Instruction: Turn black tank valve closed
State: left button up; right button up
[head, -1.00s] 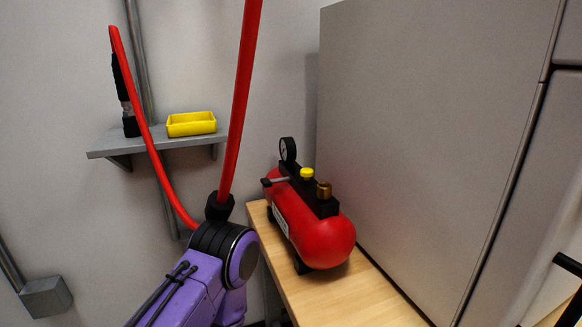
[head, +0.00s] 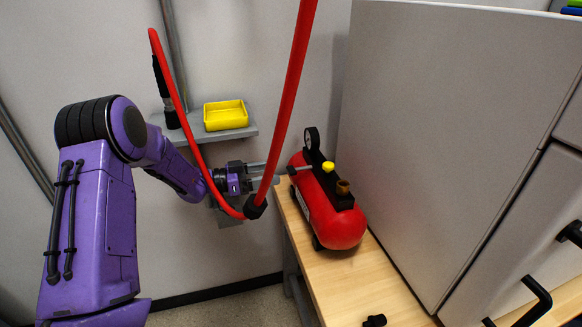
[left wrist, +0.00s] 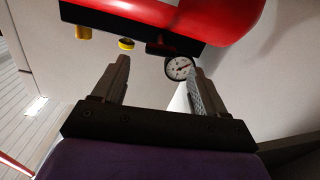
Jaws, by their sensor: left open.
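The red tank (head: 336,226) lies on the wooden bench, with a black block along its top carrying a gauge (head: 311,138), a yellow knob (head: 328,166) and a brass fitting. A small black valve handle (head: 292,171) sticks out at the tank's left side on a thin stem. My left gripper (head: 274,174) is open and empty, its fingers pointing at the handle from the left; I cannot tell whether they touch it. In the left wrist view the tank (left wrist: 205,12) appears inverted above the open fingers (left wrist: 158,72), with the gauge (left wrist: 179,69) near one fingertip. My right gripper is out of view.
A red hose (head: 292,95) hangs in front of my left gripper and loops up to the wall shelf (head: 240,132), which holds a yellow bin (head: 226,116). A large grey cabinet (head: 445,110) stands close right of the tank. A small black item (head: 375,320) lies on the bench (head: 350,285).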

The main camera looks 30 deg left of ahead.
aim_at(288, 169)
pick_arm(q)
jog(key=x, duration=0.7)
jog(key=shift+w+p, duration=0.1)
jog(key=shift+p, duration=0.25)
jog(key=c, duration=1.1)
